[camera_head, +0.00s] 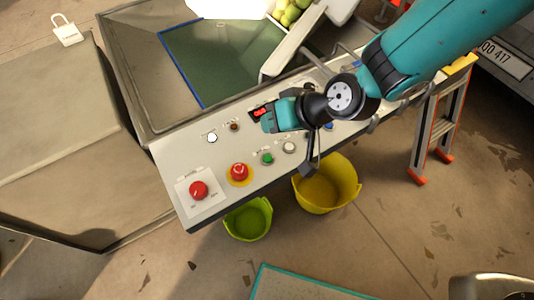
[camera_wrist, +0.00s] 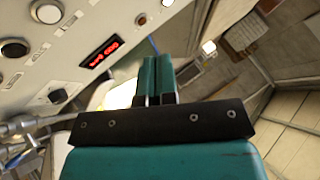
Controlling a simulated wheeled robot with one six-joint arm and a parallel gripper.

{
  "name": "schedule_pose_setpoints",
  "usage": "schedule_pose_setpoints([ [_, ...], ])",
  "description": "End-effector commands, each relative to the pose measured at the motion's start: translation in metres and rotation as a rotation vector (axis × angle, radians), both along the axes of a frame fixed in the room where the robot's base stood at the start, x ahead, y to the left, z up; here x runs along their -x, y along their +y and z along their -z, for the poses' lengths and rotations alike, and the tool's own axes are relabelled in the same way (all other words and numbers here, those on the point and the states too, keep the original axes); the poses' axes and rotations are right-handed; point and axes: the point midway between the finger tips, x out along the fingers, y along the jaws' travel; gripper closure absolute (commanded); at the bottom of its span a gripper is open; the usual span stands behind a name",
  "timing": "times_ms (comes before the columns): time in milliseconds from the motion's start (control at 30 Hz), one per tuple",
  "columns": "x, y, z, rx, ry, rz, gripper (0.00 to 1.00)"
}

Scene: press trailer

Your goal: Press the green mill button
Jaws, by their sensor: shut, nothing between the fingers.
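The green button (camera_head: 267,158) sits on the sloped white control panel (camera_head: 228,151), between a red mushroom button and a white button. Its label is too small to read. My gripper (camera_head: 267,118) is shut and empty, above the panel's upper part near a red digital display (camera_head: 258,112). In the head view its tips are up the panel from the green button and apart from it. In the wrist view the closed fingers (camera_wrist: 155,62) point beside the display (camera_wrist: 102,52). I cannot make out the green button there.
A red mushroom button (camera_head: 238,173) on a yellow ring and a red knob (camera_head: 198,190) are left of the green button; a white button (camera_head: 289,146) is right. A green bucket (camera_head: 247,219) and a yellow bucket (camera_head: 326,190) stand below. An orange-legged ladder (camera_head: 432,130) is right.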

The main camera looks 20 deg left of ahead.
Motion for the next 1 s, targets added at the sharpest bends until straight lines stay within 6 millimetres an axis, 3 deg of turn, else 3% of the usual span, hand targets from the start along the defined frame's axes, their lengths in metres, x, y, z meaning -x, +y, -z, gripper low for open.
schedule_pose_setpoints([
  [567,0.001,0.004,0.013,-0.007,-0.002,0.003,1.0],
  [767,0.001,0.004,0.032,-0.007,-0.001,0.003,1.0],
  [1000,0.001,0.004,0.067,-0.007,-0.001,0.003,1.0],
])
